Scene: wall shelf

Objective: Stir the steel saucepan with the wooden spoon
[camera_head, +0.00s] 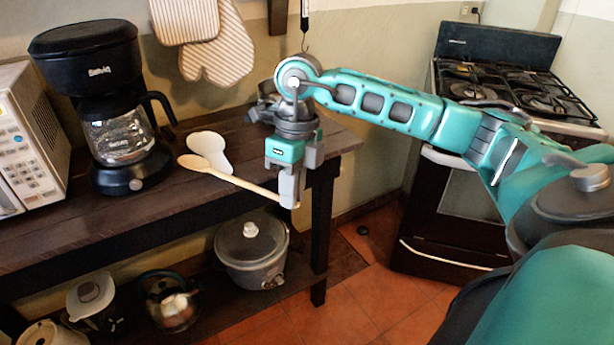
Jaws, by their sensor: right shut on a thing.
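The wooden spoon (236,180) is pale and long-handled. My right gripper (289,199) is shut on the end of its handle, at the table's front edge. The spoon's bowl points left, over or beside a white spoon rest (208,147); I cannot tell whether they touch. A grey metal vessel (262,106), which looks like the steel saucepan, stands on the table behind my right wrist. My arm hides most of it, and its inside does not show. My left gripper is not in view.
A black coffee maker (110,110) and a microwave (30,135) stand left on the dark wooden table (130,215). Oven mitts (215,50) hang above. A lidded pot (250,255) and a kettle (170,300) are on the lower shelf. A stove (465,195) stands right.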

